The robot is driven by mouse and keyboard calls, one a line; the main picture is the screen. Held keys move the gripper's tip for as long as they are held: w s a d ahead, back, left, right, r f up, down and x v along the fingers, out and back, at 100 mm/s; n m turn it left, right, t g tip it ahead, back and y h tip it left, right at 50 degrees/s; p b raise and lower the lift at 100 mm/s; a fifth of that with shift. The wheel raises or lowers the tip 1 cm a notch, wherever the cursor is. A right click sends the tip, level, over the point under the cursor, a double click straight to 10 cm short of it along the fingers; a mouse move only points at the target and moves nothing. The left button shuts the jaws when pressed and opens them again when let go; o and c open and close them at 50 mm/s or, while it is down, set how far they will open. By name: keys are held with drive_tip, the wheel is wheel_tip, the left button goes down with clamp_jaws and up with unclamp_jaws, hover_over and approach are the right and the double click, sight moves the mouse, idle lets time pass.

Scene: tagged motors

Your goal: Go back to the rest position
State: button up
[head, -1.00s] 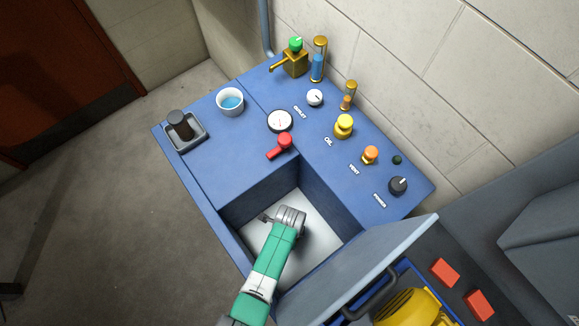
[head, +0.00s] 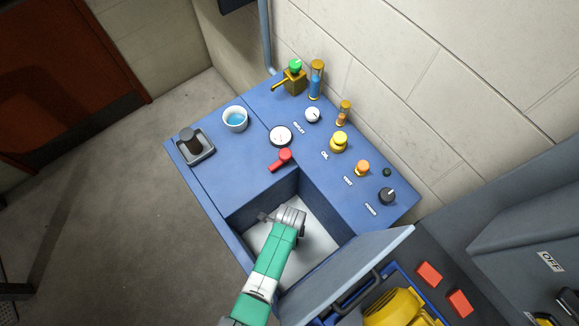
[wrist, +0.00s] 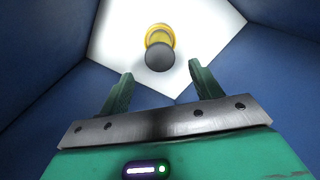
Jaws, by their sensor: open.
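My green and white arm (head: 267,265) reaches down into the open square recess of the blue bench. My gripper (wrist: 160,70) is open, with its two green fingers apart and nothing between them. It also shows from above in the head view (head: 265,216), over the recess. In the wrist view, a yellow round part (wrist: 162,33) with a dark grey knob (wrist: 159,57) stands on the white recess floor (wrist: 112,45), beyond the fingertips. My arm hides this part in the head view.
Blue walls surround the recess, and a raised lid (head: 345,268) stands at its right. On the bench top (head: 225,178) are a red lever (head: 281,160), gauge (head: 281,136), white cup (head: 235,119), grey tray (head: 207,150) and several knobs. A yellow motor (head: 398,308) sits at lower right.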

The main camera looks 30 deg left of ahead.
wheel_tip(320, 180, up, 3)
drive_tip(key=shift+r+p, duration=0.1)
drive_tip(key=shift+p, duration=0.6)
drive_tip(key=shift+f, duration=0.2)
